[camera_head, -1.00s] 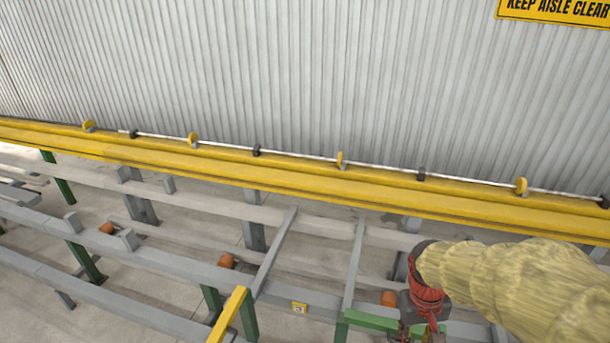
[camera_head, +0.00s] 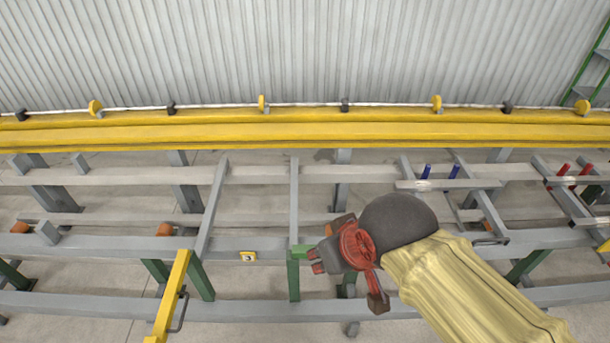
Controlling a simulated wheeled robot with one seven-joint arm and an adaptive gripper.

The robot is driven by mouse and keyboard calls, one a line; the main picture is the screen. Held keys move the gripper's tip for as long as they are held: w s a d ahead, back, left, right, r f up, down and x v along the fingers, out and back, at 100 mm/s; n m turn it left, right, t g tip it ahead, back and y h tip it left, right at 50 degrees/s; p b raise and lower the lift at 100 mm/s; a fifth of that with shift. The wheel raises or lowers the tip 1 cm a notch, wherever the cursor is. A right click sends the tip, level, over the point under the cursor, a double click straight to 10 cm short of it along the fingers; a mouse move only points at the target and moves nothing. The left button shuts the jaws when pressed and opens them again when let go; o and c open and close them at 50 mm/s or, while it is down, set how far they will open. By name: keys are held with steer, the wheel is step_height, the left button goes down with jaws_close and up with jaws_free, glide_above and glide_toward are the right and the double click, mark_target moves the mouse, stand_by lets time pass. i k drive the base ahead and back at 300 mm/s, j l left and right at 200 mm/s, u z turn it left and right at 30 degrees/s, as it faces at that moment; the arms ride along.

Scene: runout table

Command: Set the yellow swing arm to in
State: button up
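The yellow swing arm (camera_head: 170,300) is a yellow bar at the lower left. It slants down from the grey rail and out of the bottom edge, so its near end is cut off. A dark bent handle (camera_head: 181,311) is on its right side. My gripper (camera_head: 347,282), red and dark grey, is to the right of the bar and well apart from it. Its fingers are spread, with nothing seen between them. My yellow-sleeved arm comes in from the lower right.
Grey rails on green legs (camera_head: 202,278) cross the view. A green bracket (camera_head: 302,251) is close to my gripper. Blue pins (camera_head: 426,172) and red pins (camera_head: 561,170) stand at the right. A long yellow beam (camera_head: 300,133) runs along the corrugated wall.

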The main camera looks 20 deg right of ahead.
mark_target(163, 323)
steer(key=z, duration=0.75)
steer(key=u, duration=1.9)
steer(key=i+j+z, duration=0.1)
steer(key=i+j, duration=0.1)
steer(key=i, duration=0.05)
